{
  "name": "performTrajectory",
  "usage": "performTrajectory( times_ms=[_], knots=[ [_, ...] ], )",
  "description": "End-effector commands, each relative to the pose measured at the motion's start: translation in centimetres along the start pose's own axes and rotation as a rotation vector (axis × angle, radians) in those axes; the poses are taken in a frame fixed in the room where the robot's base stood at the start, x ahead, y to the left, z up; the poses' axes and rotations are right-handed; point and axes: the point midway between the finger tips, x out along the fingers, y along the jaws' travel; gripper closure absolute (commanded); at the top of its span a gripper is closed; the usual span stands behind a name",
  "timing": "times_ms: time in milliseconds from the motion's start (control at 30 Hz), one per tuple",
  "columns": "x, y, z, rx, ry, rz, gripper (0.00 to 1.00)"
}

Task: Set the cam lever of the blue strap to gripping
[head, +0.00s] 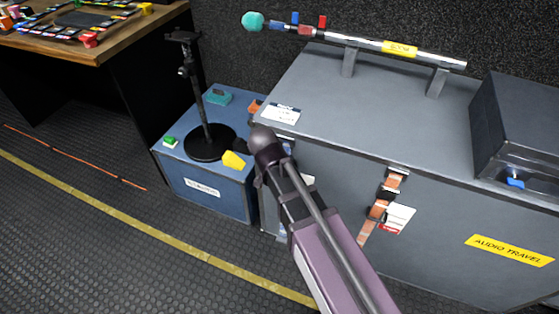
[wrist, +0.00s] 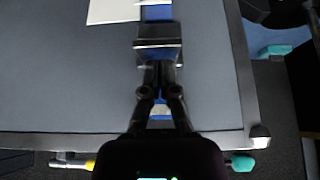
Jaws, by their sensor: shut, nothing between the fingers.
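My gripper (wrist: 158,66) shows in the wrist view with its fingers together and nothing between them. Its tips are at the edge of a dark metal cam buckle (wrist: 158,40); I cannot tell if they touch. The blue strap (wrist: 157,12) runs through the buckle, and a bit of blue shows below behind the fingers. A white tag (wrist: 113,10) lies beside the strap. In the head view the dark end of my arm stands before the left end of the grey case (head: 350,95) and hides the buckle. The lever's position cannot be made out.
An orange strap (head: 379,208) with its own buckle and tag hangs on the case front. A rod with a teal ball (head: 253,20) lies on supports at the back. A blue case (head: 225,192) with a black stand (head: 203,110) is at left. Floor in front is clear.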

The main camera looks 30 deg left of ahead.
Motion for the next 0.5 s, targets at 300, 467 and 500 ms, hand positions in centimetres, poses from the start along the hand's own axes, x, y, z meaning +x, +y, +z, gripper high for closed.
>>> performTrajectory(
  times_ms=[300,467,500],
  knots=[
    [-0.08,0.01,0.0,0.0,0.0,0.0,1.0],
    [-0.52,0.09,-0.06,0.0,0.0,0.001,1.0],
    [-0.71,0.11,-0.08,0.001,0.0,0.001,1.0]
  ],
)
